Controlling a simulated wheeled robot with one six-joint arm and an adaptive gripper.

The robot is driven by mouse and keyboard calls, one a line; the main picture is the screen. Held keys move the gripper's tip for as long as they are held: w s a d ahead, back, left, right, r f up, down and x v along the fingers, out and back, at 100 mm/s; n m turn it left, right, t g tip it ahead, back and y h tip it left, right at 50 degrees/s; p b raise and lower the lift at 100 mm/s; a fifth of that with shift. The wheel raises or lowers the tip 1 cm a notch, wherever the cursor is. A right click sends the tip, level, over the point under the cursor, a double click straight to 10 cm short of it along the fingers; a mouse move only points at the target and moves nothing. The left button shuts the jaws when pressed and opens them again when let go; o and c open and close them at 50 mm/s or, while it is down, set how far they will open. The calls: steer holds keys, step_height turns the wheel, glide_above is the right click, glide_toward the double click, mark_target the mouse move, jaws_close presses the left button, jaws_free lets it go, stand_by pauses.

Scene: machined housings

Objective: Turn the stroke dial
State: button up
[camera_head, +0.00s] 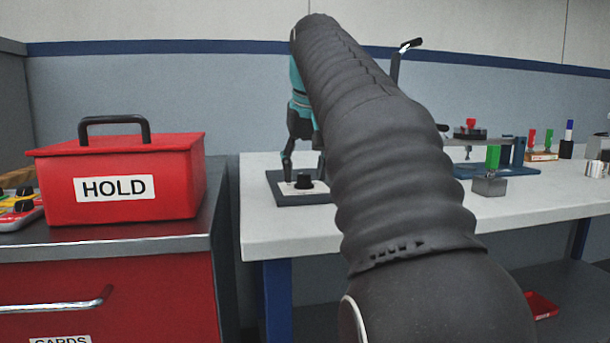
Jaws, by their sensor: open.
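The stroke dial (304,180) is a black knob on a pale plate, on the dark base (292,199) at the left end of the white bench. My gripper (304,172) points down just above the dial. Its dark fingers are apart, one towards each side of the knob, and it appears to hold nothing. I cannot tell whether the fingers touch the knob. My sleeved arm crosses the middle of the view and hides what stands behind it. A black-gripped lever (399,59) shows above the arm.
A red HOLD box (122,180) stands on the cabinet at left. The white bench (420,216) carries a metal block with a green handle (491,173), a blue-based fixture (505,169) and several coloured gauges at right. The bench front is clear.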

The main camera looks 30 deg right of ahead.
steer(key=shift+f, duration=0.1)
jaws_close()
steer(key=shift+a+m+p, duration=0.1)
steer(key=shift+m+p, duration=0.2)
steer(key=shift+p, duration=0.1)
steer(key=m+p, duration=0.1)
steer(key=m+h+p, duration=0.1)
steer(key=shift+w+r+m+g+p, duration=0.1)
steer(key=shift+r+m+g+p, duration=0.2)
steer(key=shift+m+p, duration=0.1)
steer(key=m+h+p, duration=0.1)
steer(key=m+p, duration=0.1)
steer(key=m+g+p, duration=0.1)
steer(key=m+p, duration=0.1)
steer(key=m, duration=0.1)
steer(key=shift+w+a+h, duration=0.15)
steer(key=shift+h, duration=0.25)
steer(key=m+g+p, duration=0.1)
steer(key=m+p, duration=0.1)
steer(key=m, duration=0.1)
steer(key=m+g+p, duration=0.1)
steer(key=m+p, duration=0.1)
steer(key=shift+w+f+m+h, duration=0.1)
steer(key=shift+w+m+h, duration=0.05)
steer(key=shift+m+h, duration=0.2)
steer(key=shift+w+f+m+g+p, duration=0.15)
steer(key=shift+m+g+p, duration=0.8)
steer(key=shift+m, duration=0.9)
